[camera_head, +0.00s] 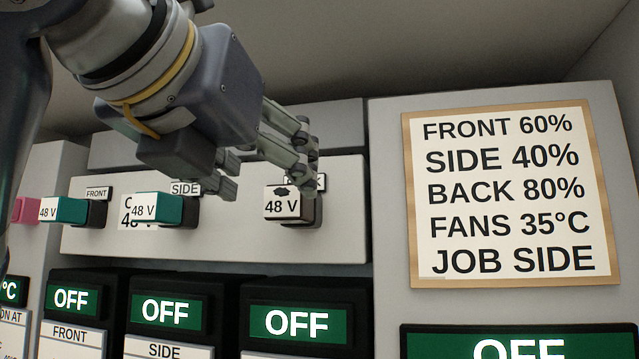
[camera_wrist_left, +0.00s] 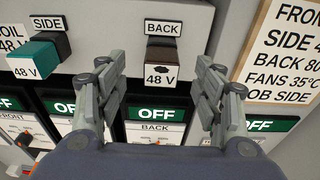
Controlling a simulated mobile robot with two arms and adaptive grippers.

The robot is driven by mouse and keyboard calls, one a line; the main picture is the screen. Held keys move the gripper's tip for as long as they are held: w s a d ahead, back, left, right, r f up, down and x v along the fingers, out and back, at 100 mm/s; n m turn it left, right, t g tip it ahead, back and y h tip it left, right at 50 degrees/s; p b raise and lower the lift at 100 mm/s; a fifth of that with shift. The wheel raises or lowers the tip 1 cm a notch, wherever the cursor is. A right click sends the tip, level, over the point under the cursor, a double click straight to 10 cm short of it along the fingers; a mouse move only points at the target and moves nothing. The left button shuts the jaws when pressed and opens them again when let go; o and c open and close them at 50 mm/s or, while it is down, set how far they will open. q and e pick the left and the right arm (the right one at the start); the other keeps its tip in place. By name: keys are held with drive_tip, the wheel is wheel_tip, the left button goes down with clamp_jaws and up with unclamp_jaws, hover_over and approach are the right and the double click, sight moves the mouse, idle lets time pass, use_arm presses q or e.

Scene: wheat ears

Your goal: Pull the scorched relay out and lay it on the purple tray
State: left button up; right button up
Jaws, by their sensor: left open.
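The scorched relay (camera_head: 283,205) is a white 48 V block with a black smudge on its face. It sits in the socket labelled BACK, and it also shows in the left wrist view (camera_wrist_left: 160,76). My left gripper (camera_head: 270,182) is open in front of the panel at this relay. In the left wrist view its two fingers (camera_wrist_left: 160,64) stand on either side of the relay with gaps, and nothing is held. The purple tray is not in view. My right gripper is not in view.
Teal 48 V relays sit in the SIDE socket (camera_head: 152,207) and the FRONT socket (camera_head: 68,210). A pink block (camera_head: 26,210) is at the far left. Below is a row of OFF displays (camera_head: 296,322). A framed sign (camera_head: 408,200) is on the right.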

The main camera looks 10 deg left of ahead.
sight(282, 187)
use_arm(q)
drive_tip(key=w, duration=0.3)
drive_tip(key=w+f+p, duration=0.1)
drive_tip(key=w, duration=0.1)
drive_tip(key=shift+w+d, duration=0.25)
drive_tip(key=shift+w, duration=0.5)
drive_tip(key=shift+w+f, duration=0.1)
drive_tip(key=shift+w, duration=0.05)
drive_tip(key=shift+c, duration=0.8)
drive_tip(key=c, duration=1)
drive_tip(key=shift+o, duration=1.3)
clamp_jaws()
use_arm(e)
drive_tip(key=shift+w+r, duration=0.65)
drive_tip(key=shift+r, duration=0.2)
use_arm(q)
drive_tip(key=shift+s, duration=0.3)
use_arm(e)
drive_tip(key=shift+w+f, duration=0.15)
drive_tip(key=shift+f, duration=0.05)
